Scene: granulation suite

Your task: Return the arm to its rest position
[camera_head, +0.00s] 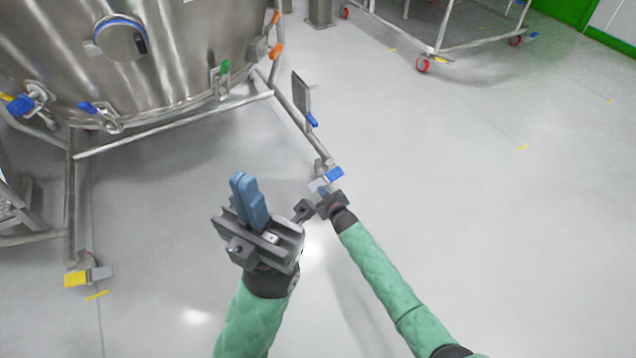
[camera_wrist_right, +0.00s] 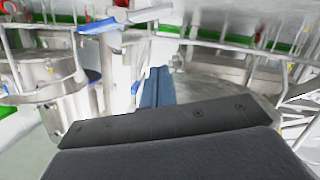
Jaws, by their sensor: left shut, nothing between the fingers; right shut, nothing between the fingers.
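My left gripper (camera_head: 247,198) is in the middle of the head view, its blue fingers together and pointing up, with nothing between them. Its green-sleeved arm comes in from the bottom. My right gripper (camera_head: 324,189) is just to the right of it, seen at the end of a long green-sleeved arm from the lower right. In the right wrist view the blue fingers (camera_wrist_right: 157,88) of my right gripper lie side by side, shut and empty. In the head view the right fingertips overlap a caster of the vessel frame; I cannot tell whether they touch it.
A large steel vessel (camera_head: 170,60) on a tubular frame (camera_head: 180,125) fills the upper left. The frame's casters have blue (camera_head: 335,173) and yellow (camera_head: 75,279) pedals. A wheeled steel rack (camera_head: 470,52) stands at the upper right. Grey floor (camera_head: 500,220) is clear on the right.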

